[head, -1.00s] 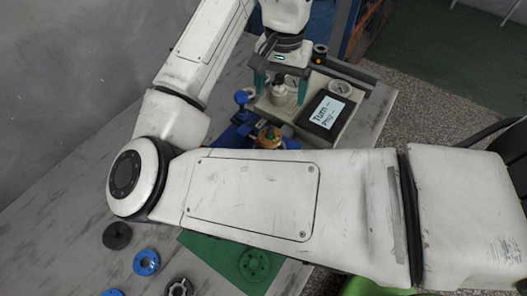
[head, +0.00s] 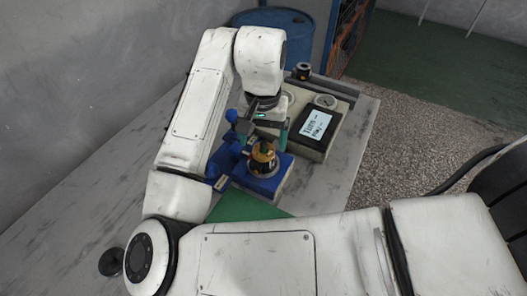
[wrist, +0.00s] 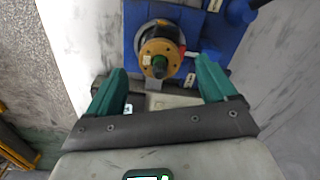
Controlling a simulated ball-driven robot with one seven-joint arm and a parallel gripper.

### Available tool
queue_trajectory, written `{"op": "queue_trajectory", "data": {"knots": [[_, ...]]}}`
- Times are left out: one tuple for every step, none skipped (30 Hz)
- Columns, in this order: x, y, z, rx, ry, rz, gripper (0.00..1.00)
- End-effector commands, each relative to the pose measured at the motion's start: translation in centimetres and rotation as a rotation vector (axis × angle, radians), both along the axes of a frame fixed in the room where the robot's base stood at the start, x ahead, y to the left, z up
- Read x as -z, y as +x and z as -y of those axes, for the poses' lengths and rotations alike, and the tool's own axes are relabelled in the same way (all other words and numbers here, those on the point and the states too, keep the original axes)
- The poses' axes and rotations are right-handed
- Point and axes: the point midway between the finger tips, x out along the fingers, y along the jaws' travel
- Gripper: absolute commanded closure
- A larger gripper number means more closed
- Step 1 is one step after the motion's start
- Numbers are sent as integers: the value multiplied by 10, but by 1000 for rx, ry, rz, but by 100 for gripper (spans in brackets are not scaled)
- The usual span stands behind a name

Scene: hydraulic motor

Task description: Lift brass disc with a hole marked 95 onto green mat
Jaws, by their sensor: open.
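A brass-coloured round part with a dark centre (head: 263,153) sits on a blue fixture (head: 272,184); I cannot read any marking on it. In the wrist view the brass part (wrist: 160,47) lies just beyond the fingertips, between their lines. My gripper (head: 264,130) has teal fingers and is open and empty, close behind the brass part in the head view. It also shows in the wrist view (wrist: 160,82), fingers wide apart. The green mat (head: 243,207) is partly visible in front of the fixture; my arm hides the rest.
A box with a display (head: 318,124) and a gauge (head: 325,101) stands right of the gripper. A blue lever knob (head: 231,115) rises left of it. A dark disc (head: 111,262) lies at lower left. The grey table (head: 100,220) is bare around it.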

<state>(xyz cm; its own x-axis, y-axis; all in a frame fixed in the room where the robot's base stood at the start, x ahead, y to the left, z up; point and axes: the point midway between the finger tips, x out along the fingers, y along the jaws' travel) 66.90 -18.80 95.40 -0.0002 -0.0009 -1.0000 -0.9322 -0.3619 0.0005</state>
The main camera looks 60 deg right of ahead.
Motion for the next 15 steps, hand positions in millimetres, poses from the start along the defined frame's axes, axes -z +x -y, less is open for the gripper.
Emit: {"op": "queue_trajectory", "data": {"knots": [[8,-1,-1,-2,2,-2,15],[12,-1,-1,-2,2,-2,15],[19,-1,-1,-3,3,-2,15],[22,-1,-1,-3,3,-1,15],[25,-1,-1,-3,2,-1,15],[29,-1,-1,-2,3,-1,15],[31,-1,-1,-1,3,-1,15],[32,-1,-1,-1,2,-1,15],[33,-1,-1,-1,2,-1,15],[34,-1,-1,-1,1,0,15],[34,-1,-1,-1,1,0,15],[34,-1,0,0,1,0,15],[34,-1,0,0,1,0,15],[34,-1,0,0,1,0,15],[34,-1,0,0,1,0,15]]}}
